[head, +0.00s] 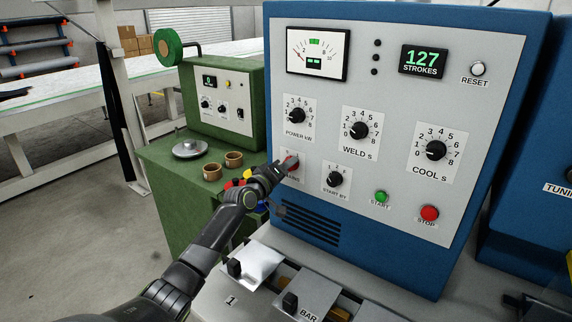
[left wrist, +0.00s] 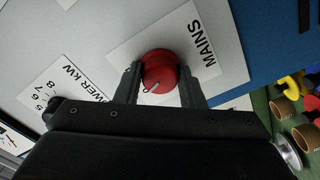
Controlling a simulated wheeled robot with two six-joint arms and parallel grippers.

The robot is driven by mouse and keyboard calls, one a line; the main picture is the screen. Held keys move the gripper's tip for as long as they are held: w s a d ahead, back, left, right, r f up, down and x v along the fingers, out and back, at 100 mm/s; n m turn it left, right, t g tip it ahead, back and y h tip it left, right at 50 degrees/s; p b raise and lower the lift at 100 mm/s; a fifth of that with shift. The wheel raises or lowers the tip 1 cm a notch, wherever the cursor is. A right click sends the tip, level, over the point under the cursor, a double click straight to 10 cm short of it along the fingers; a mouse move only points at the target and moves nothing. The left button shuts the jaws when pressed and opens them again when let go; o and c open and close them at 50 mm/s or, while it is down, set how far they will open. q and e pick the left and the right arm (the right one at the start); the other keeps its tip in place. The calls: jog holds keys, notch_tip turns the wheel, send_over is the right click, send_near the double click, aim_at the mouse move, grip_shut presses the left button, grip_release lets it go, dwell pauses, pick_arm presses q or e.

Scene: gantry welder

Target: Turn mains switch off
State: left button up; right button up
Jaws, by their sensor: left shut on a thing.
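The mains switch is a round red knob (left wrist: 160,72) on a white plate marked MAINS (left wrist: 200,45), on the grey front panel of the blue welder (head: 400,110). In the left wrist view the knob sits between my two fingers, with a light pointer line on its face. My left gripper (head: 283,166) reaches the panel from the left and is shut on the knob; in the head view it hides most of the knob and plate. The panel's strokes display (head: 424,61) is lit and reads 127. My right gripper is not in view.
Power, weld and cool dials sit above and right of the switch. The start by dial (head: 335,179), green start button (head: 381,196) and red stop button (head: 429,213) are to its right. A green cabinet (head: 170,160) with cups stands left; bar fixtures (head: 305,295) lie below.

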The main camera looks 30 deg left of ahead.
pick_arm(q)
jog(key=shift+n+p, duration=0.35)
jog(key=shift+n, duration=0.65)
jog(key=o, duration=1)
jog(key=s, duration=0.5)
jog(key=s+a+p, duration=0.1)
jog(key=s, duration=0.5)
jog(key=s+a+p, duration=0.1)
jog(key=s, duration=0.5)
jog(key=shift+s+a, duration=0.15)
jog(key=shift+a, duration=0.1)
jog(key=shift+f, duration=0.1)
